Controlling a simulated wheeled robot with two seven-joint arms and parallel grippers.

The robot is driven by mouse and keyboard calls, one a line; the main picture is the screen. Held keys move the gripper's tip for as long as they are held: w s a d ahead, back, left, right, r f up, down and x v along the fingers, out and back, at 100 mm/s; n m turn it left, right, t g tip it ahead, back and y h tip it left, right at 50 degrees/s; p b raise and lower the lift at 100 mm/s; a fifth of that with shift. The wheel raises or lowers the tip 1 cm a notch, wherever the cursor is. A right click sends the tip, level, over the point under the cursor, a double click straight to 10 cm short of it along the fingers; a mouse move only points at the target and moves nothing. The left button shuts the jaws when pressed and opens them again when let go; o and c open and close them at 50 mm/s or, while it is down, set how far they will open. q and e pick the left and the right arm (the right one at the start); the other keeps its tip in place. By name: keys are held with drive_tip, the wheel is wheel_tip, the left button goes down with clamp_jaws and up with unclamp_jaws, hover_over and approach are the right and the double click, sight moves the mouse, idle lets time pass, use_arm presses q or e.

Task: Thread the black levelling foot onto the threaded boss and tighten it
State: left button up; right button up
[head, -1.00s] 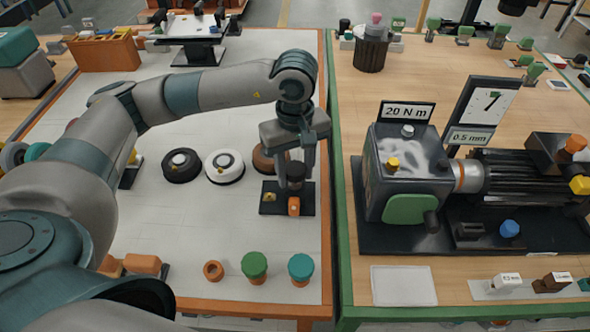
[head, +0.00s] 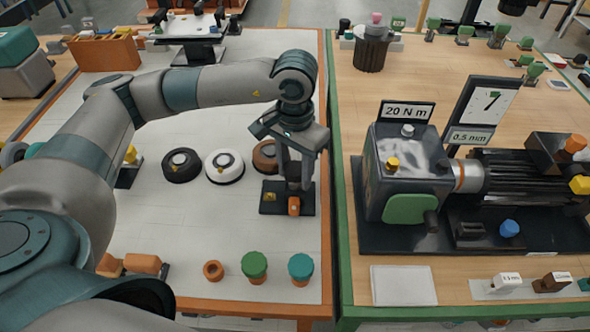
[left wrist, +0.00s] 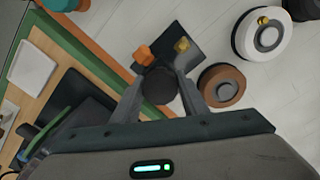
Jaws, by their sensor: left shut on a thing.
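The black levelling foot (left wrist: 158,86) shows as a dark round disc between the two fingers of my left gripper (left wrist: 158,82) in the left wrist view. The left gripper (head: 294,184) is shut on it, pointing down over a small black base plate (head: 270,208). That plate carries an orange block (head: 294,206) and a small yellow part (head: 270,196); it also shows in the left wrist view (left wrist: 186,62). In the head view the fingers mostly cover the foot. The threaded boss is hidden, so I cannot tell whether the foot touches it. My right gripper is not in view.
White (head: 225,167), brown (head: 265,156) and black (head: 181,165) round pieces lie left of the plate. Green (head: 254,265) and teal (head: 301,268) capped pieces stand in front. The right bench holds a large machine (head: 405,175). The white surface between is clear.

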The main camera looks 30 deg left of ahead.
sight(295, 168)
use_arm(q)
drive_tip(key=o, duration=0.5)
drive_tip(key=o, duration=0.5)
drive_tip(key=shift+o, duration=0.2)
drive_tip(key=shift+r+b, duration=0.35)
drive_tip(key=shift+r, duration=0.55)
wheel_tip(295, 168, up, 16)
drive_tip(key=b, duration=0.3)
drive_tip(key=shift+f, duration=0.2)
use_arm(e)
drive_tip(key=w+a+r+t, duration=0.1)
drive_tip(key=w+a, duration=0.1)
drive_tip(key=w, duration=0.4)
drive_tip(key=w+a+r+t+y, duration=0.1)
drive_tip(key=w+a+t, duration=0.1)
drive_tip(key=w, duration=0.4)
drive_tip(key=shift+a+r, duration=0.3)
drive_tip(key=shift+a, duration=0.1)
